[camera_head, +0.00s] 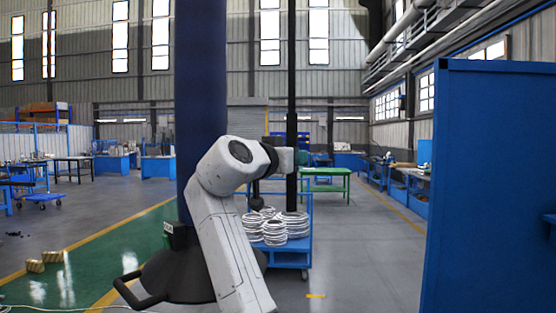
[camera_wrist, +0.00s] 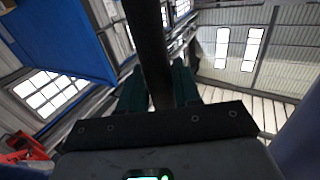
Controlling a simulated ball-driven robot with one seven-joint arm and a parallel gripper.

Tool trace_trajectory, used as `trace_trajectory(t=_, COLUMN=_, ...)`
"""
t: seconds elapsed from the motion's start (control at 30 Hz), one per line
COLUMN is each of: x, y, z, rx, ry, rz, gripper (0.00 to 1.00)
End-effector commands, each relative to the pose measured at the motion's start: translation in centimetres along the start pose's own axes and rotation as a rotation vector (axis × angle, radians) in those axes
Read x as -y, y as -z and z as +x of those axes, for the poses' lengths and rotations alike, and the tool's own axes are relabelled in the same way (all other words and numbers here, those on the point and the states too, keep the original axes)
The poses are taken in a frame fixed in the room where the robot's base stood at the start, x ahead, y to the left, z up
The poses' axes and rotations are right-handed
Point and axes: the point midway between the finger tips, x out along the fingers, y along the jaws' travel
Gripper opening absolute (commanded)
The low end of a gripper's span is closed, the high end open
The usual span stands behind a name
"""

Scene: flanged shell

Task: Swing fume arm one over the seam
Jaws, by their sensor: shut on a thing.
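A thick blue tube (camera_head: 202,90) stands upright in the head view, with a wide black hood (camera_head: 182,275) and a black looped handle (camera_head: 140,297) at its foot. I take this for a fume arm, but no label shows which one. My gripper (camera_head: 302,157) is to the right of the tube, at a thin dark upright pole (camera_head: 291,70). In the wrist view, its dark green fingers (camera_wrist: 158,85) are on both sides of a dark bar (camera_wrist: 146,35), shut on it. I cannot tell whether this bar belongs to the fume arm. No seam can be made out.
A blue cart (camera_head: 290,254) with several striped ring-shaped parts (camera_head: 273,232) is behind my arm. A tall blue panel (camera_head: 490,190) closes off the right side. A green table (camera_head: 325,185) stands farther back. Grey floor (camera_head: 370,265) is clear between cart and panel.

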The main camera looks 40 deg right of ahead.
Motion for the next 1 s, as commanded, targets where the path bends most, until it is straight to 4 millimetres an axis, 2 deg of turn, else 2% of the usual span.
trace_trajectory(t=0.13, x=-0.13, y=0.06, z=0.86, rx=-0.003, ry=0.014, rz=0.000, gripper=0.00)
trace_trajectory(t=0.47, x=-0.15, y=0.05, z=0.99, rx=-0.003, ry=0.016, rz=0.000, gripper=0.00)
trace_trajectory(t=0.5, x=-0.16, y=0.05, z=0.99, rx=-0.003, ry=0.016, rz=0.000, gripper=0.35)
trace_trajectory(t=0.6, x=-0.18, y=0.03, z=0.99, rx=-0.003, ry=0.014, rz=0.000, gripper=0.45)
trace_trajectory(t=0.67, x=-0.20, y=0.02, z=0.99, rx=-0.002, ry=0.014, rz=0.000, gripper=0.50)
trace_trajectory(t=1.0, x=-0.20, y=-0.14, z=0.43, rx=-0.002, ry=0.012, rz=0.000, gripper=0.51)
